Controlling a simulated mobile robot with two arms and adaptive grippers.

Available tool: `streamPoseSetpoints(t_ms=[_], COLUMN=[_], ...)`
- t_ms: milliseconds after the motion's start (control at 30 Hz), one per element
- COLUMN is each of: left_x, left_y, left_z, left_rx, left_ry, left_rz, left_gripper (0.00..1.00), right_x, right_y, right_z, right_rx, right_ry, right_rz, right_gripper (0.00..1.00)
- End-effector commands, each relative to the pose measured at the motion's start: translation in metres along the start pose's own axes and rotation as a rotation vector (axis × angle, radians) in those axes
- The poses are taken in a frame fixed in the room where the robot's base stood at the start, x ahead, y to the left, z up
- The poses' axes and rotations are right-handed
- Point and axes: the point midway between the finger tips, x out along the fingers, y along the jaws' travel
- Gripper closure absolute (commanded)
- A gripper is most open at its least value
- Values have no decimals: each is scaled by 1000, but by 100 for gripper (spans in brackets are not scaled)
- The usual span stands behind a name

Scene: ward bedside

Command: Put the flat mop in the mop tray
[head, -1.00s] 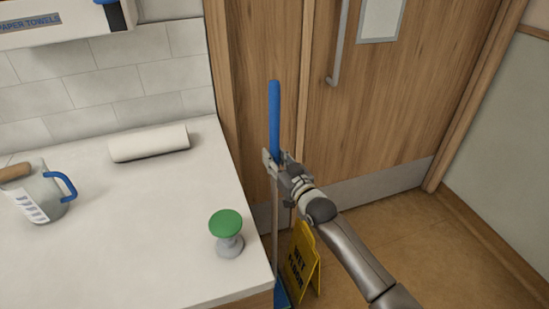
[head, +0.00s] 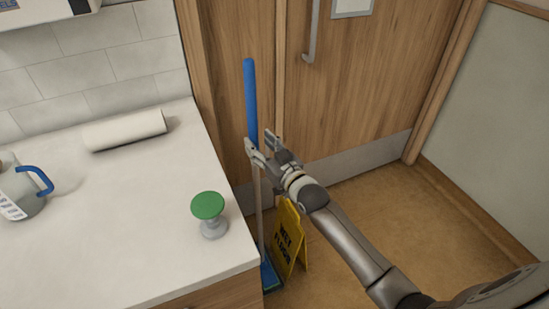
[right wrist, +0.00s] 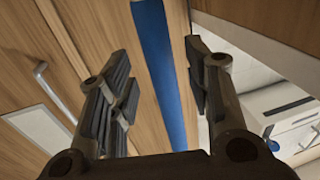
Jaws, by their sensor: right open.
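The flat mop stands nearly upright beside the counter's right end, with a blue grip (head: 250,95) on top and a thin grey shaft (head: 259,205) below. At its foot a blue flat piece (head: 268,275) shows on the floor, partly hidden by the counter and the yellow sign. I cannot tell mop head from mop tray there. My right gripper (head: 262,143) is open at the lower end of the blue grip. In the right wrist view the blue grip (right wrist: 162,70) runs between the spread fingers, with gaps on both sides. My left gripper is not in view.
A yellow wet floor sign (head: 290,237) stands close right of the mop's foot. The white counter (head: 110,225) holds a green-topped knob (head: 208,207), a paper roll (head: 124,130) and a jug (head: 22,190). A wooden door (head: 370,90) is behind; floor at right is clear.

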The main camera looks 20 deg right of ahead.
Motion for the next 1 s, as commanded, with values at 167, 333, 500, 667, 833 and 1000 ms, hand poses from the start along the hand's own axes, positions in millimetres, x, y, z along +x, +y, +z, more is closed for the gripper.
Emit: streamPoseSetpoints(t_ms=[167,333,500,667,833,1000], left_x=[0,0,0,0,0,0], left_y=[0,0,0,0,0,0], left_z=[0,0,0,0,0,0], left_rx=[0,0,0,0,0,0], left_ry=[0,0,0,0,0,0], left_rz=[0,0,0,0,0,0], left_gripper=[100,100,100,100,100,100], right_x=[-37,-63,-78,-83,-83,-86], right_y=[0,0,0,0,0,6], right_z=[2,2,0,0,0,43], right_rx=[0,0,-1,-1,-1,3], right_ry=[-3,-2,0,0,0,-80], right_rz=[0,0,0,1,1,22], right_gripper=[54,54,54,54,54,54])
